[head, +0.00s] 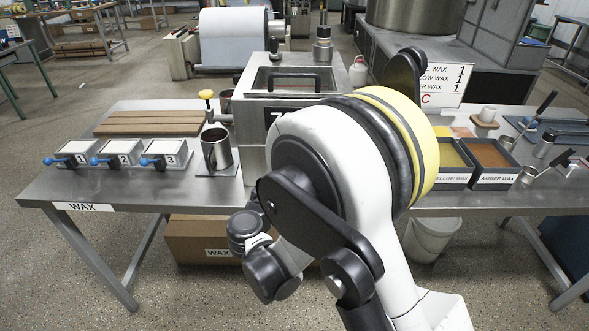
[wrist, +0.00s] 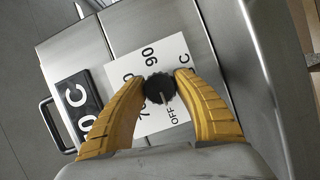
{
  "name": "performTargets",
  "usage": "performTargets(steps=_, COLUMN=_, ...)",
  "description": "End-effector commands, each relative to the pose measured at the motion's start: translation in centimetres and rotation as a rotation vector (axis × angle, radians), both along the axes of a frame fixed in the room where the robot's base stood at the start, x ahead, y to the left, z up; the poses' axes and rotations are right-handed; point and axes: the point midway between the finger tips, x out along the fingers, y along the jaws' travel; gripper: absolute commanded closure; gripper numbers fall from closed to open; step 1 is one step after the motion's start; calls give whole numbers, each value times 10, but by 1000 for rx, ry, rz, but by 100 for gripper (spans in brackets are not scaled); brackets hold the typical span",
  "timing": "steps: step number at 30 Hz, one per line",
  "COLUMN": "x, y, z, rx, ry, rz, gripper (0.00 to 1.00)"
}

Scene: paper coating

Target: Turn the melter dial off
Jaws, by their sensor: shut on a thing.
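The melter dial (wrist: 159,87) is a small black ribbed knob on a white label plate (wrist: 178,56) in the wrist view. The plate carries the marks 90 and OFF, with other numbers partly hidden. A light pointer line on the dial points toward the side where OFF is printed. My gripper (wrist: 160,84), with yellow fingers, is shut on the dial, one finger on each side. In the head view the melter (head: 256,83) is a steel box with a window and a black handle. My arm hides the dial and gripper there.
A steel cup (head: 216,152) stands left of the melter under a yellow-knobbed valve (head: 206,95). Three numbered boxes (head: 119,153) stand further left. Amber wax (head: 491,156) and yellow wax trays are at right. A cardboard box (head: 195,240) is under the table.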

Motion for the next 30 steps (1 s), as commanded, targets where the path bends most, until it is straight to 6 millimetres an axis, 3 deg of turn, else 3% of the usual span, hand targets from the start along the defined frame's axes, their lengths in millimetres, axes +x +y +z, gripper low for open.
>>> performTargets(steps=15, x=0, y=0, z=0, rx=-21, ry=0, rz=0, gripper=95)
performTargets(steps=16, x=0, y=0, z=0, rx=-21, ry=0, rz=0, gripper=59)
performTargets(steps=18, x=0, y=0, z=0, rx=-21, ry=1, rz=0, gripper=41)
performTargets(steps=30, x=-7, y=4, z=1, rx=-19, ry=1, rz=1, gripper=41)
